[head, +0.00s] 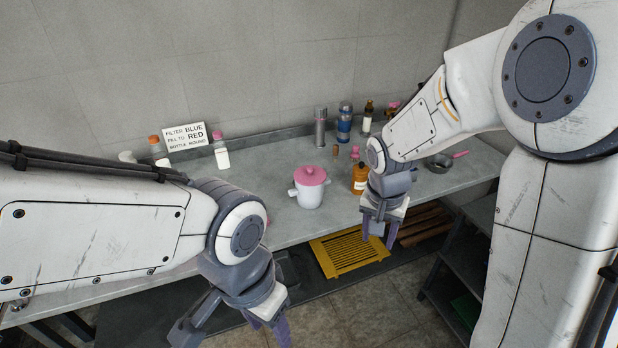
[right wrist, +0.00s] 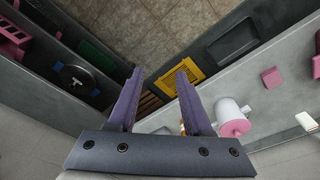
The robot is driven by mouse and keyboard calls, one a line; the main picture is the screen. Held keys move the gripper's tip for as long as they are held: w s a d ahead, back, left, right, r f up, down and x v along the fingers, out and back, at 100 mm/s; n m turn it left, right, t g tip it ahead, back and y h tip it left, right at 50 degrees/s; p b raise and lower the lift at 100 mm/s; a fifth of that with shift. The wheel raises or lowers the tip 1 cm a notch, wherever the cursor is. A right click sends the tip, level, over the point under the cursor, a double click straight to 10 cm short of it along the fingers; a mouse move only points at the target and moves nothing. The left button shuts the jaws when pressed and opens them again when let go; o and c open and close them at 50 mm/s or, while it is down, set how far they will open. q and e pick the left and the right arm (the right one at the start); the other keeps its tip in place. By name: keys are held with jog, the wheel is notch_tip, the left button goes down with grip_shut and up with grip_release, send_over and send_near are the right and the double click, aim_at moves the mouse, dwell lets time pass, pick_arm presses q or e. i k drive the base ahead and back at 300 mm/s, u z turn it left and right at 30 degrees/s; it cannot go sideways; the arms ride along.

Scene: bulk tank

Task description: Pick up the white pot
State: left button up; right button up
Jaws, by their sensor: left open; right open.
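The white pot (head: 309,194) with a pink lid (head: 310,175) stands upright on the grey counter in the head view, near the front edge between my two arms. It also shows in the right wrist view (right wrist: 228,110), right of the fingers, with its pink lid (right wrist: 236,128). My right gripper (head: 378,236) is open and empty, in front of the counter edge and to the right of the pot; its purple fingers (right wrist: 157,100) are spread. My left gripper (head: 238,335) is open, low at the front left, apart from the pot.
An amber bottle (head: 360,178) stands right of the pot. Behind are a grey cylinder (head: 320,127), a blue container (head: 344,125) and a dark bottle (head: 367,118). A white bottle (head: 221,155) and a sign (head: 185,139) stand left. A yellow grate (head: 345,252) lies below the counter.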

aim_at(308, 197)
jog(key=z, duration=0.35)
jog(key=i, duration=1.15)
jog(key=u, duration=0.9)
